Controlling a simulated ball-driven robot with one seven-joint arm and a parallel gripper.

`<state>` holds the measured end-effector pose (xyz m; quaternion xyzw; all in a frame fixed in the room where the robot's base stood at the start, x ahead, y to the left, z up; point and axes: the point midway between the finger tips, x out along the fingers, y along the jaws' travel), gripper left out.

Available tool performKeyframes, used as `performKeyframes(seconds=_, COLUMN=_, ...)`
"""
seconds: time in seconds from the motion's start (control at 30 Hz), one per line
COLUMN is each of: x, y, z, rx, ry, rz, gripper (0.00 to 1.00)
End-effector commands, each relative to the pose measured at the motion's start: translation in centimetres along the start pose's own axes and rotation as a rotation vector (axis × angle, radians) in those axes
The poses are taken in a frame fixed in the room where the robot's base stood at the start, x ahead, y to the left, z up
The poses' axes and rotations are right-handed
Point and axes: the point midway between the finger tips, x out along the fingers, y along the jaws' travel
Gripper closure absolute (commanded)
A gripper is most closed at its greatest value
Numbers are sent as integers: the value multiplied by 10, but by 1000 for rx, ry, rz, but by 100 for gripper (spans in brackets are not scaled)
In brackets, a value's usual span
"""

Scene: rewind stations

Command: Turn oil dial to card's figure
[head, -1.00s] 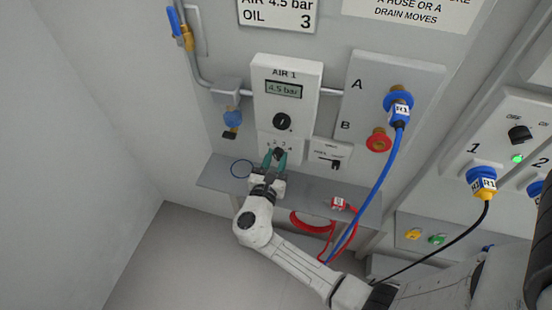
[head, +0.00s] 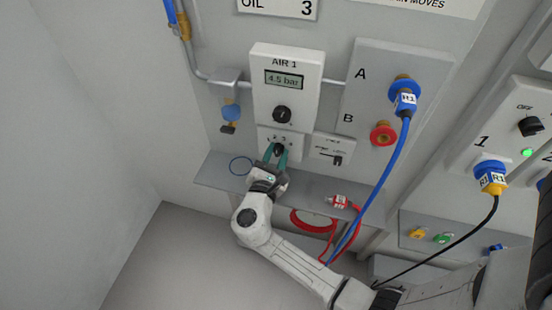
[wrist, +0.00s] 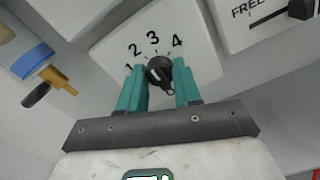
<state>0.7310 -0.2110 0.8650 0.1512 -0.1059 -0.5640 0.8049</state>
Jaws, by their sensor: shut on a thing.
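The card (head: 278,6), cut off at the top, reads OIL 3.
The AIR 1 unit (head: 286,62) shows 4.5 bar and has its own black knob (head: 282,114). A FREE slider panel (head: 331,149) is close on the right. A grey shelf (head: 225,176) lies below; a blue hose (head: 378,190) hangs at the right.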

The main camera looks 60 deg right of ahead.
Motion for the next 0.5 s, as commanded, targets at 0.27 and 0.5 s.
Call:
performKeyframes(seconds=0.27, x=-1, y=-1, z=-3, rx=199, ry=0, rz=2, gripper=97)
performKeyframes(seconds=0.5, x=0, y=-1, z=-2, rx=307, ry=0, rz=1, gripper=97)
